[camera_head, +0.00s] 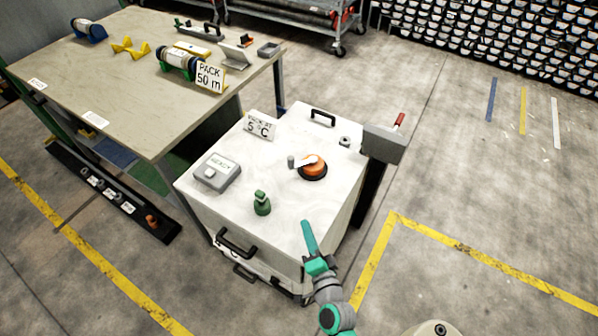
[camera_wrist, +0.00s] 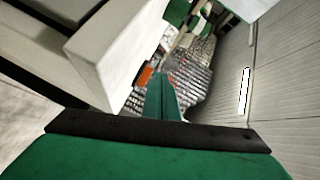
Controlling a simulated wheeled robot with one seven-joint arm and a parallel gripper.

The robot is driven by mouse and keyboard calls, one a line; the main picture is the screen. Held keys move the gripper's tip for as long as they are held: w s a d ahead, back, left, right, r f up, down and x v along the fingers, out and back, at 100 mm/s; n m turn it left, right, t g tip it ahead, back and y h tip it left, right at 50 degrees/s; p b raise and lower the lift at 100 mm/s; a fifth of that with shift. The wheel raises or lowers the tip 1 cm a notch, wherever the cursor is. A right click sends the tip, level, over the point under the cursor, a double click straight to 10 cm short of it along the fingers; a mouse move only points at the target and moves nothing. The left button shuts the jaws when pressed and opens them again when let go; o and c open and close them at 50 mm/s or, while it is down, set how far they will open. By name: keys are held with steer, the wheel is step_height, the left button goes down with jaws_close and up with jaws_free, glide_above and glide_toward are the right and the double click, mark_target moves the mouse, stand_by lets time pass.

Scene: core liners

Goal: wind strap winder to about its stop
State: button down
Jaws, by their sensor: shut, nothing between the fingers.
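My gripper (camera_head: 309,238) is shut and empty, with its teal fingers together, by the front right edge of a white cabinet. In the wrist view the closed fingers (camera_wrist: 163,98) point away from the camera. On the cabinet top is an orange round knob (camera_head: 314,167) on a dark base, with a pale arm and a small grey grip to its left. A grey box with a red handle (camera_head: 399,120) is at the cabinet's right side. I cannot tell for sure which of these is the strap winder. My gripper is apart from both.
A workbench (camera_head: 130,95) stands behind left. Floor to the right is clear, with yellow lines.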

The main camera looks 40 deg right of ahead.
steer(key=w+d+r+m, duration=0.1)
steer(key=d, duration=0.1)
steer(key=w+d+r+m+h, duration=0.1)
steer(key=d+m, duration=0.1)
steer(key=w+d+m, duration=0.1)
steer(key=w+d, duration=0.1)
steer(key=shift+d+r+m+t, duration=0.3)
steer(key=shift+r, duration=0.1)
steer(key=shift+w+d+r, duration=0.1)
steer(key=shift+w+d, duration=0.2)
steer(key=x, duration=0.9)
steer(key=shift+w+d, duration=0.1)
steer(key=w, duration=0.1)
steer(key=w+a, duration=0.1)
steer(key=w, duration=0.1)
steer(key=shift+w+a, duration=0.2)
steer(key=shift+w, duration=0.2)
steer(key=shift+w, duration=0.15)
